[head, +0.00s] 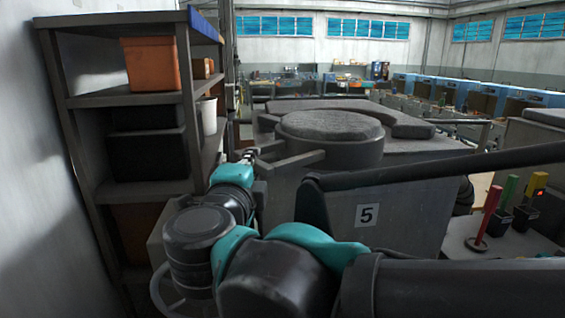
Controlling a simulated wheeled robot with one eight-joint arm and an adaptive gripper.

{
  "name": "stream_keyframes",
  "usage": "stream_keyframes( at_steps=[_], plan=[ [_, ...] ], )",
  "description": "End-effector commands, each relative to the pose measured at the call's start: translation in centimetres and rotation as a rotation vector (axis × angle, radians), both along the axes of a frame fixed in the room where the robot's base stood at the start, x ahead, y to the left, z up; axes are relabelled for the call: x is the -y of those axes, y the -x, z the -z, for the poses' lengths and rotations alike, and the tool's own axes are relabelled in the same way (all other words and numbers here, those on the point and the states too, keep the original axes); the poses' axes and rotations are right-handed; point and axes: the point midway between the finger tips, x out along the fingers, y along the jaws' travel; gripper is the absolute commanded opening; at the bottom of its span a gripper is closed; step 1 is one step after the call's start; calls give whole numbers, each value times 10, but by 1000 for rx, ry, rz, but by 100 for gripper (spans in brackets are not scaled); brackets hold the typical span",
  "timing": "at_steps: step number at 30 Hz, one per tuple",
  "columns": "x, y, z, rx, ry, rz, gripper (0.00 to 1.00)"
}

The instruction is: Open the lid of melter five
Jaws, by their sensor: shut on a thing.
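Grey handle bars (297,160) stick out from the lid to the left. My gripper (250,156) is at the left ends of these bars and is shut on a handle bar. The fingers are small and partly hidden by my arm, so the exact grip is hard to see.
A grey shelf (128,98) with an orange bin (150,63) stands close on the left. A dark rail (440,167) crosses in front of the melter. Red, green and yellow upright handles (509,196) stand on a panel at right.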

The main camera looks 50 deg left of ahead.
Motion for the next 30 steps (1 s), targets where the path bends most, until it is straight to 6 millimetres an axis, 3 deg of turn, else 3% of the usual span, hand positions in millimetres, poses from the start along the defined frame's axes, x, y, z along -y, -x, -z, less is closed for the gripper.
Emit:
stream_keyframes(
  at_steps=[3,12,30],
  plan=[
    [-17,19,-1,1,-1,47,0],
    [-45,45,0,1,-1,151,0],
    [-60,57,-1,1,-1,208,0]
  ],
)
